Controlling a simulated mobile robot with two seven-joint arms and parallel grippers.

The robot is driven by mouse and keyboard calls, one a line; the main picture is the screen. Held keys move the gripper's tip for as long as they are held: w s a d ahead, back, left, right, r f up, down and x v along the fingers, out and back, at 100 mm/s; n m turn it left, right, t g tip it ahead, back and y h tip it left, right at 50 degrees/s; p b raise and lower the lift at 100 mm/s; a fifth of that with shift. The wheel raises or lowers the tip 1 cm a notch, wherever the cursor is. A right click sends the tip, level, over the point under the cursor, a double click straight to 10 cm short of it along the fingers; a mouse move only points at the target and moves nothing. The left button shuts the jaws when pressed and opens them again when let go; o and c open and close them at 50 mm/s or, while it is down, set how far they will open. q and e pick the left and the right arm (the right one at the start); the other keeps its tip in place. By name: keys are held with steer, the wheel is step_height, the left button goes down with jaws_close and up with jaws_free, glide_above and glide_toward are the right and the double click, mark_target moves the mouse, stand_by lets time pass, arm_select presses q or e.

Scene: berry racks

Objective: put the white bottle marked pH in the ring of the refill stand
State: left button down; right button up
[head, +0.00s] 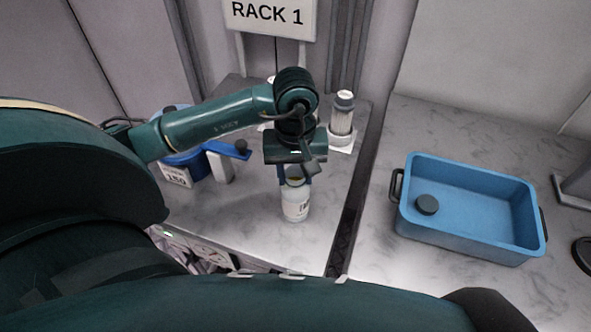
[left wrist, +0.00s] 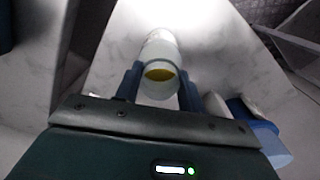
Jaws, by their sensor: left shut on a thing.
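A white bottle (head: 296,208) with a small label is under my left gripper (head: 295,173) in the head view, upright over the left worktop. Its label is too small to read. My left gripper is shut on the bottle's upper part. In the left wrist view the bottle (left wrist: 161,52) sits between the two fingers (left wrist: 160,88), with a yellow patch at its near end. I cannot tell whether its base touches the worktop. I cannot make out the ring of the refill stand; my left arm covers part of the worktop's back. My right gripper is out of view.
A blue container (head: 190,160) with a label stands left of the bottle, beside a white post (head: 220,168). A blue tray (head: 470,247) holding a dark round piece (head: 427,204) is on the right worktop, across a dark gap.

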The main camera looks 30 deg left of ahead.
arm_select(q)
steer(key=shift+f, duration=0.1)
steer(key=c, duration=0.9)
jaws_free()
steer(key=shift+o, duration=0.2)
